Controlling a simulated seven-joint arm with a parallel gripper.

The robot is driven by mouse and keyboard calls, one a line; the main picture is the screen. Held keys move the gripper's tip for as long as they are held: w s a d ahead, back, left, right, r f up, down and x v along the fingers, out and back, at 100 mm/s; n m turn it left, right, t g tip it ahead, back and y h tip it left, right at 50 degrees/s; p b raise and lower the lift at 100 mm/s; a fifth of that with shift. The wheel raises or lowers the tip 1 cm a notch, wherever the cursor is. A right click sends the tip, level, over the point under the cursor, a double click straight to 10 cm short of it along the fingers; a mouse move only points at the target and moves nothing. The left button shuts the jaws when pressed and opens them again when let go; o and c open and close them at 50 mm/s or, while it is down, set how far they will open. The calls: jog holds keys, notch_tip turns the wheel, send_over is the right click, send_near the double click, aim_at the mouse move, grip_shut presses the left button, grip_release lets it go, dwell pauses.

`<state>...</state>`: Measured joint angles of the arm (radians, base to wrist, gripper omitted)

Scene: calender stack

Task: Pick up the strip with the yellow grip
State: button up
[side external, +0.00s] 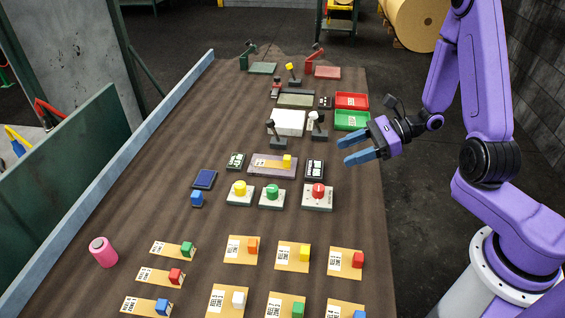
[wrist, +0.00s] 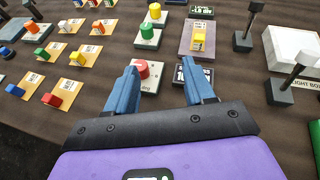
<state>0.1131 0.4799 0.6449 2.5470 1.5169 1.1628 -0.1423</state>
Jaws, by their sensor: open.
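The strip (side external: 266,164) with the yellow grip (side external: 287,158) lies on a flat greyish-purple plate (side external: 257,172) near the middle of the table. In the wrist view, the strip (wrist: 196,46) with its yellow block (wrist: 199,37) is beyond my fingertips, toward the top right of centre. My gripper (side external: 350,150) is open and empty, above the table's right edge, to the right of the plate and apart from it. In the wrist view, my two blue fingers (wrist: 160,76) are spread, with nothing held between them.
Yellow, green and red button boxes (side external: 271,196) stand in front of the plate. Small black displays (side external: 315,169) flank it. Levers (side external: 278,138) and a white block (side external: 286,122) stand behind. Cards and strips with coloured blocks (side external: 293,256) fill the front. A pink can (side external: 103,252) stands front left.

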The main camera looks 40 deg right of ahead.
aim_at(291, 160)
jog(key=w+d+f+m+t+h, duration=0.2)
jog(key=d+m+t, duration=0.1)
jog(key=d+m, duration=0.1)
jog(key=x, duration=1.7)
jog(key=shift+s+a, duration=0.15)
jog(key=shift+s, duration=0.1)
jog(key=c, duration=0.9)
jog(key=shift+r, duration=0.15)
